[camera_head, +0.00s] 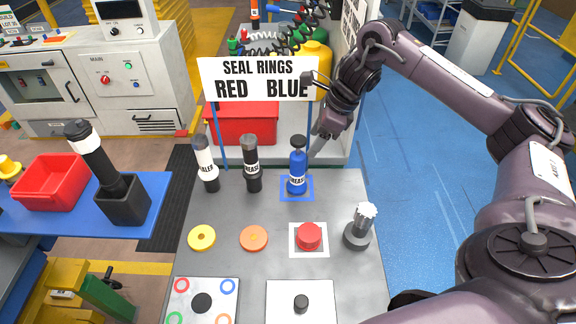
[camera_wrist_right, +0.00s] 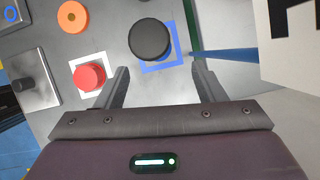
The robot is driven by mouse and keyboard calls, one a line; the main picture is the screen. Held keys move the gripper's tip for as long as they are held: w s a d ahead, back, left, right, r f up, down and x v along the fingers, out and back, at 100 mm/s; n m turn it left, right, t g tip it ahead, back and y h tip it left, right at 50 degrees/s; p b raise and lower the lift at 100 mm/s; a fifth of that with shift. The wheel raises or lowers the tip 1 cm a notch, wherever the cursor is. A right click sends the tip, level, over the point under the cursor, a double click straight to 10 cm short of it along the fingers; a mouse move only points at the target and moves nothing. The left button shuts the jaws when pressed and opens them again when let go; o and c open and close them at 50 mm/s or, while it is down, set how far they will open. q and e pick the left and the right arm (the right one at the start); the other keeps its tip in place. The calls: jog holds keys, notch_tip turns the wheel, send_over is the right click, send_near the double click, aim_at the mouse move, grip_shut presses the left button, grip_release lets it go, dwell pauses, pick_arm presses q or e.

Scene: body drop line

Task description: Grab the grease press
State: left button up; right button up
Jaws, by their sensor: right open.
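A blue bottle-shaped press (camera_head: 297,173) with a dark cap and a label that seems to read GREASE stands upright on a blue-outlined square on the grey table. A dark tube (camera_head: 252,165), also with a grease label, stands to its left. My right gripper (camera_head: 313,115) is open and empty, above and just right of the blue press. In the right wrist view, a round black top (camera_wrist_right: 150,39) on the blue square lies ahead of the open fingers (camera_wrist_right: 160,72), not between them. My left gripper is not in view.
A white sealer tube (camera_head: 206,165) stands farther left. A RED BLUE seal-rings sign (camera_head: 258,79) on blue posts stands behind the tools. A red bin (camera_head: 243,124) is behind.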

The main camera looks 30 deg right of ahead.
aim_at(302, 154)
jog(key=x, duration=0.3)
jog(key=a+b+x, duration=0.1)
jog(key=x, duration=0.2)
jog(key=shift+a+f, duration=0.1)
jog(key=shift+a, duration=0.05)
jog(key=shift+w+f, duration=0.1)
jog(key=shift+f, duration=0.05)
jog(key=c, duration=0.6)
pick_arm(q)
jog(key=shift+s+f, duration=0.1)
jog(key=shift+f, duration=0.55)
pick_arm(e)
grip_shut()
